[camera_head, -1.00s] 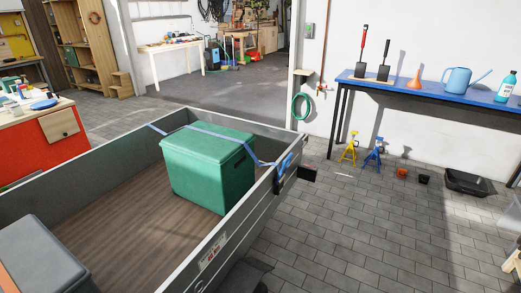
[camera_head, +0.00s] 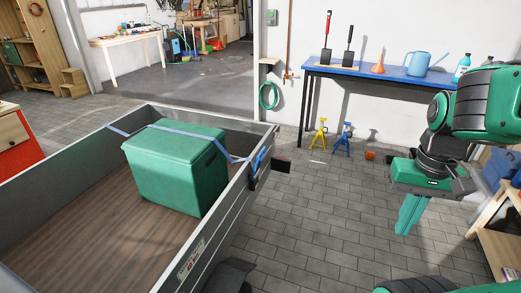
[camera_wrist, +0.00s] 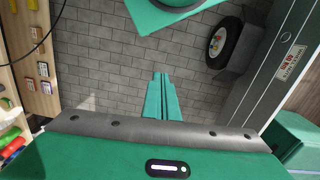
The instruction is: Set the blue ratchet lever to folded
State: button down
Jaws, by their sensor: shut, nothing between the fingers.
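The blue ratchet lever (camera_head: 258,161) sits on the outer side of the trailer's right wall, at the end of a blue strap (camera_head: 185,137). It is small in view, so its exact angle is hard to tell. The strap runs over a green box (camera_head: 178,171) in the trailer bed. My gripper (camera_head: 406,229) hangs over the paved floor, well to the right of the lever, with its green fingers pointing down. In the wrist view, the fingers (camera_wrist: 160,80) are together and empty above the paving. The lever is not visible there.
The trailer (camera_head: 215,238) fills the left front. Its wheel (camera_wrist: 222,42) shows in the wrist view. A blue-topped bench (camera_head: 345,73) stands at the back wall, with yellow and blue stands (camera_head: 342,141) before it. A wooden shelf (camera_head: 497,232) is at the right. Paving between is clear.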

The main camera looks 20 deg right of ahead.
jog(key=n+t+y, duration=0.6)
jog(key=n+y, duration=0.1)
jog(key=n, duration=1)
send_over(261, 152)
jog(key=s+d, duration=0.2)
jog(key=d, duration=0.1)
notch_tip(261, 152, down, 8)
jog(key=shift+w+a+f, duration=0.4)
jog(key=shift+a+f, duration=0.05)
jog(key=shift+f, duration=1)
jog(key=shift+w+a+f, duration=0.35)
jog(key=shift+a+f, duration=0.15)
jog(key=shift+f, duration=0.95)
jog(key=shift+w+a+f, duration=0.4)
jog(key=shift+a+f, duration=0.05)
jog(key=shift+f, duration=1)
